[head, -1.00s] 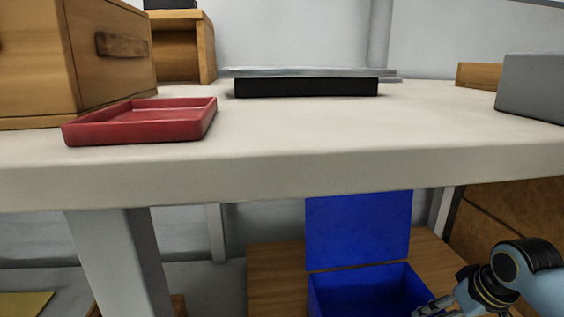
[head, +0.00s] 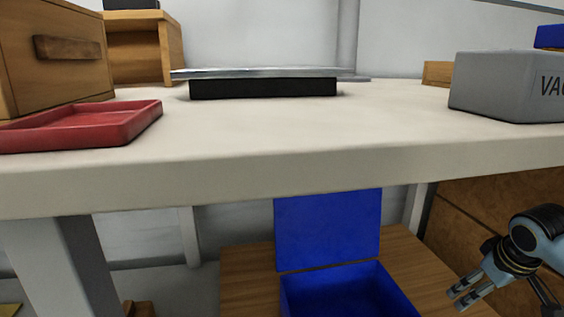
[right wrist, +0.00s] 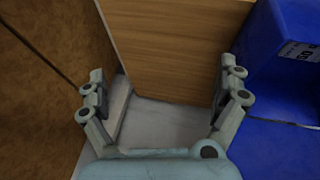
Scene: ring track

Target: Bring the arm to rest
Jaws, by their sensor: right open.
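My right gripper (head: 463,296) is at the lower right of the head view, below the height of the white tabletop and right of the open blue box. In the right wrist view its two fingers (right wrist: 165,90) are spread apart with nothing between them. Beyond the fingers are the edge of a wooden surface (right wrist: 175,45) and a pale floor (right wrist: 165,120). My left gripper is not in view.
The white table (head: 300,165) spans the head view. On it are a red tray (head: 85,127), a black block (head: 262,88) and a grey box (head: 510,85). Below, a blue box (head: 330,230) with raised lid stands on a wooden surface (head: 245,265), left of a brown panel (head: 470,220).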

